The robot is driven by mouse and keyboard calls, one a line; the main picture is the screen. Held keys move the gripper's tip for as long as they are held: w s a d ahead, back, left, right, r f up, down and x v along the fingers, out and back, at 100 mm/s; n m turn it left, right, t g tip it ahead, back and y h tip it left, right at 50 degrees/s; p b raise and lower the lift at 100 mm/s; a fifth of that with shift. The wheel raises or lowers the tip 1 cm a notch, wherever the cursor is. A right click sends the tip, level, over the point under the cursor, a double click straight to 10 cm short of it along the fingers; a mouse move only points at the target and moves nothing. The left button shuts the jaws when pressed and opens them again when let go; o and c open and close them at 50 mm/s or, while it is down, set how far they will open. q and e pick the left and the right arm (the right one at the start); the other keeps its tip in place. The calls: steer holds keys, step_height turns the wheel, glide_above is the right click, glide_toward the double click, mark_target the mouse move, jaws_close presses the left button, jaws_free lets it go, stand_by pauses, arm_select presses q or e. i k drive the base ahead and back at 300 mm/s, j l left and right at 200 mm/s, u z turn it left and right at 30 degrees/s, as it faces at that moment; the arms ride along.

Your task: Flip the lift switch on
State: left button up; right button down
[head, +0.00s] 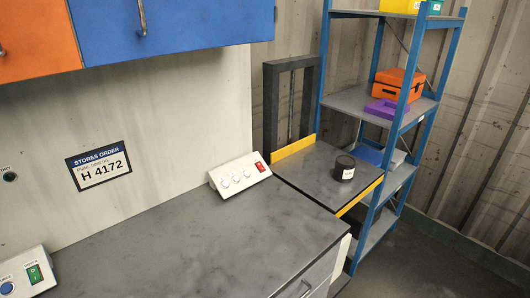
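A white sloped control box (238,176) sits at the back right of the grey worktop. Another white box (28,273) stands at the front left, with a green rocker switch (35,273) and a blue round button (7,288). I cannot read which switch is labelled for the lift. A dark lift platform (315,180) with yellow edges stands beside the worktop's right end, in front of a dark frame. A black round jar (344,167) stands on it. Neither gripper is in view.
The grey worktop (180,240) is clear between the two boxes. Orange and blue cabinets (170,25) hang above. A sign (98,165) reads H 4172. A blue shelf rack (400,110) with an orange case (398,84) and a purple tray (386,112) stands at right.

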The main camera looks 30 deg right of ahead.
mark_target(261, 167)
steer(key=i+l, duration=0.1)
steer(key=l, duration=0.85)
steer(key=l+u, duration=0.1)
steer(key=l, duration=0.85)
steer(key=i, duration=0.05)
